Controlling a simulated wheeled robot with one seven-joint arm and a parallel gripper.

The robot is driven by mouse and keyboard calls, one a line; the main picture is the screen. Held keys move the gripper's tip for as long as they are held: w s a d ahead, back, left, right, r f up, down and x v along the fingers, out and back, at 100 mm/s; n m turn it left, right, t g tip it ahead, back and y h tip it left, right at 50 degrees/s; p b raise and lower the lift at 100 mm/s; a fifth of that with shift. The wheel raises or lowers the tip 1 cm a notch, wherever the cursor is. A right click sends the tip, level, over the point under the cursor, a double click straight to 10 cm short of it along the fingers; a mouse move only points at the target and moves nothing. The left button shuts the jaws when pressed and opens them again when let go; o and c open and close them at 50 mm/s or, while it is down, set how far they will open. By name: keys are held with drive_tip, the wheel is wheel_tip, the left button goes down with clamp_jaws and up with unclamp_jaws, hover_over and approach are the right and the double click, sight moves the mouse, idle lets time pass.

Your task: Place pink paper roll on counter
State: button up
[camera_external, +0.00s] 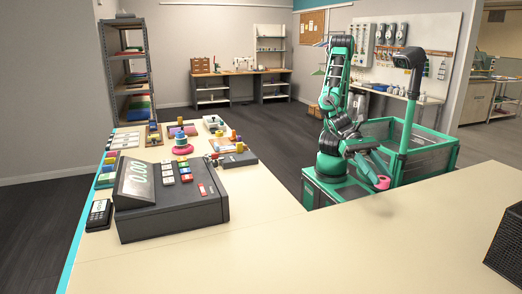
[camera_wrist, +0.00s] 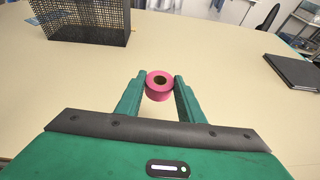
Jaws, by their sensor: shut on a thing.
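The pink paper roll (camera_wrist: 159,93) is held between the two green fingers of my gripper (camera_wrist: 160,87) in the wrist view, with its dark core hole facing the camera. In the external view the pink roll (camera_external: 382,183) shows at the end of my gripper (camera_external: 374,175), by the inner edge of the cream counter (camera_external: 300,250). The wrist view shows the counter (camera_wrist: 220,60) behind and below the roll. I cannot tell whether the roll touches the counter.
A black mesh basket (camera_wrist: 85,22) stands on the counter, and it shows at the right edge externally (camera_external: 506,245). A dark flat object (camera_wrist: 292,70) lies at the right. A cash register (camera_external: 165,200) stands on the left counter. The counter between basket and register is clear.

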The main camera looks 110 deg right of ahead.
drive_tip(key=w+d+m+t+h, duration=0.2)
drive_tip(key=w+d+m+t, duration=0.2)
drive_tip(key=w+d, duration=0.8)
drive_tip(key=w+d+m+t+h, duration=0.1)
drive_tip(key=w+d+m+t, duration=0.25)
drive_tip(key=w+d, duration=0.95)
drive_tip(key=w+d+m+t+h, duration=0.1)
drive_tip(key=w+d, duration=0.3)
drive_tip(key=d, duration=0.5)
drive_tip(key=w+d+m+t+h, duration=0.2)
drive_tip(key=w+d, duration=0.3)
drive_tip(key=d, duration=0.5)
drive_tip(key=w+d+m+t+h, duration=0.2)
drive_tip(key=w+d+m+h, duration=0.1)
drive_tip(key=d, duration=0.6)
drive_tip(key=shift+w+d+r+m+h, duration=0.1)
drive_tip(key=shift+w+d+m+h, duration=0.15)
drive_tip(key=shift+w, duration=0.4)
drive_tip(key=shift+w+d+m+h, duration=0.1)
drive_tip(key=shift+w+m+h, duration=0.1)
drive_tip(key=shift+w, duration=0.4)
drive_tip(key=d+m+h, duration=0.2)
drive_tip(key=d+h, duration=0.1)
drive_tip(key=d, duration=0.9)
drive_tip(key=m+h, duration=0.3)
hover_over(212, 137)
wheel_tip(212, 137, down, 7)
drive_tip(key=shift+s, duration=0.1)
drive_tip(key=shift+d, duration=0.15)
drive_tip(key=shift+f, duration=2.05)
